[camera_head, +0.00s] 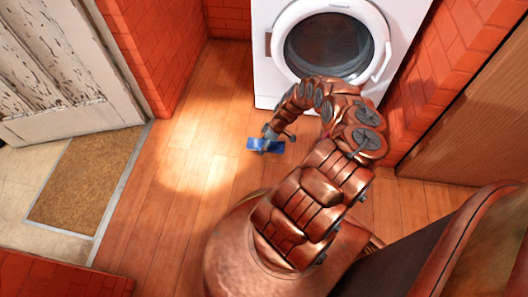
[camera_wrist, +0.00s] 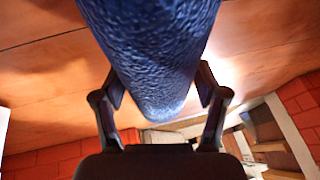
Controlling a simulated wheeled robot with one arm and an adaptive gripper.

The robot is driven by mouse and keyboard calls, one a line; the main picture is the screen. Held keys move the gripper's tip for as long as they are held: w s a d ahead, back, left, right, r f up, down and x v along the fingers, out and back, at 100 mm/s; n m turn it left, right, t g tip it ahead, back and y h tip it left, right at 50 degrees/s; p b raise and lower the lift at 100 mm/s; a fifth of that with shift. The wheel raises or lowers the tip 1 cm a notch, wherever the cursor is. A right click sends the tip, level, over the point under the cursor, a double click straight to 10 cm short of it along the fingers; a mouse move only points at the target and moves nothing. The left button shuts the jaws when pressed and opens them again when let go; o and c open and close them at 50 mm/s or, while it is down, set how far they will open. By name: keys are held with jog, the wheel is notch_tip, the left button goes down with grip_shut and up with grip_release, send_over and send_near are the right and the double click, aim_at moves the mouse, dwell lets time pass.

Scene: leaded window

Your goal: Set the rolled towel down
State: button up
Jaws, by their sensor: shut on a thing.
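The rolled towel (camera_wrist: 152,50) is a blue, rough-textured roll. In the wrist view it fills the upper middle and runs between the two fingers of my gripper (camera_wrist: 160,90), which is shut on it. The gripper and towel appear over the wooden floor (camera_head: 190,190), in front of the washing machine. I cannot tell the exact height of the towel above the floor.
A white washing machine (camera_head: 268,80) with a round door stands at the back. Red brick walls (camera_head: 150,45) flank the space. A brown doormat (camera_head: 80,185) lies at the left by a worn white door (camera_head: 60,75). A wooden panel (camera_head: 470,125) is at the right. The floor left of my gripper is clear.

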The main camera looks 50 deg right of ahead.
jog(key=shift+f+b, duration=0.85)
jog(key=shift+f, duration=1.15)
jog(key=shift+r, duration=0.1)
jog(key=o, duration=1.3)
